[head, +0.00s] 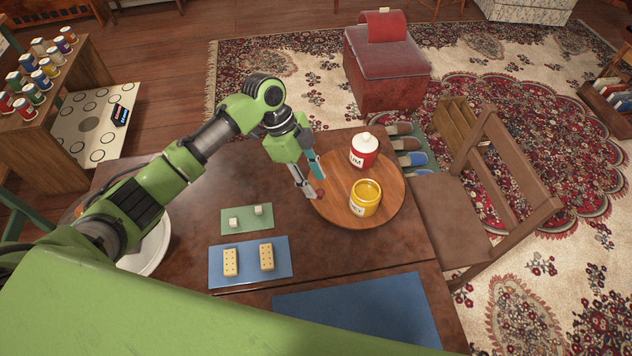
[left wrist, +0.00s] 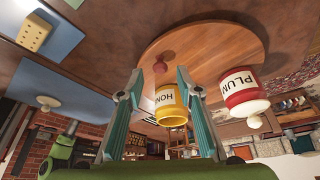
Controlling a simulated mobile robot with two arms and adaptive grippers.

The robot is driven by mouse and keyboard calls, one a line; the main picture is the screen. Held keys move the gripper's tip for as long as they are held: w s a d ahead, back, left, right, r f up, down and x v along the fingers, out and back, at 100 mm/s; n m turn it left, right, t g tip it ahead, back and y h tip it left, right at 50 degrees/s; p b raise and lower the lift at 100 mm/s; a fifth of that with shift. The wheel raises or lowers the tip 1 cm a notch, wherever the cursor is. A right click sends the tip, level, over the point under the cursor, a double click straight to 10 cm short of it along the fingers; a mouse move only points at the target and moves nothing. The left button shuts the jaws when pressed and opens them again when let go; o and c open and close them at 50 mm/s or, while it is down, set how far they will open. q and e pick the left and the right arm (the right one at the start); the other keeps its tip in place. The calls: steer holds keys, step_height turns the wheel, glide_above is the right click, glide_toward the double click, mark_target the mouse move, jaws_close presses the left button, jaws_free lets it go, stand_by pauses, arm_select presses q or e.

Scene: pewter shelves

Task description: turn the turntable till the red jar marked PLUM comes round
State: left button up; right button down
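The round wooden turntable (head: 334,206) lies on the dark table. The red jar marked PLUM (head: 364,156) has a white lid and stands at its far side; its label reads fully in the left wrist view (left wrist: 241,90). An open yellow jar (head: 365,198), its label partly hidden and starting HON (left wrist: 167,99), stands at the near right side. A small reddish knob (head: 320,193) sits at the turntable's left edge. My left gripper (head: 314,184) is open at that edge; in the left wrist view the knob (left wrist: 160,67) shows between its separated fingertips. My right gripper is out of view.
A green mat (head: 246,228) with two white cubes and a blue mat (head: 249,272) with two dotted tan blocks lie left of the turntable. A larger blue mat (head: 360,310) is nearer. A brown chair (head: 500,190) stands close to the table's right edge.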

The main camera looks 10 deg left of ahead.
arm_select(q)
steer(key=shift+x, duration=0.85)
steer(key=shift+f, duration=0.15)
steer(key=shift+d, duration=0.1)
jaws_close()
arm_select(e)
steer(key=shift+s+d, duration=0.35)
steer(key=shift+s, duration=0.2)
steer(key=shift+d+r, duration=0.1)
